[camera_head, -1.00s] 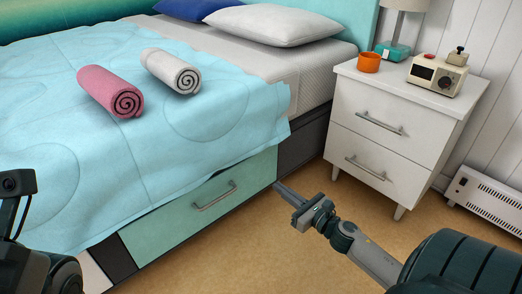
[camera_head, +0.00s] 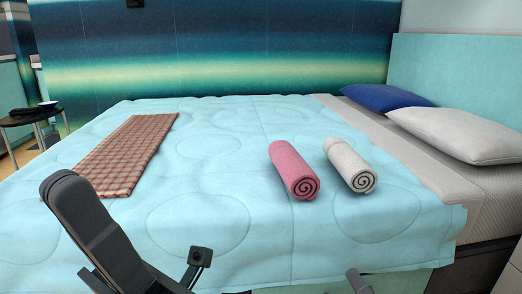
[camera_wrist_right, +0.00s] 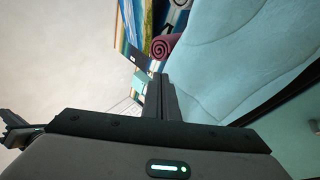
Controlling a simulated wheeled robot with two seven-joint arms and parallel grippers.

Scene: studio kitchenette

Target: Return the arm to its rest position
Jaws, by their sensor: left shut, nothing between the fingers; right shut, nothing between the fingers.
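My left gripper (camera_head: 68,190) shows as a dark shape at the lower left of the head view, close to the camera and in front of the bed. It is shut and empty. My right gripper (camera_head: 357,279) shows only as a grey tip at the bottom edge of the head view, low in front of the bed's near side. In the right wrist view its dark fingers (camera_wrist_right: 160,98) are together with nothing between them. The rest of the right arm is out of the head view.
The bed has a light blue quilt (camera_head: 235,170), a rolled pink towel (camera_head: 291,167), a rolled white towel (camera_head: 350,164), a checked blanket (camera_head: 128,152), a blue pillow (camera_head: 386,97) and a white pillow (camera_head: 455,134). A small dark table (camera_head: 28,114) stands at far left.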

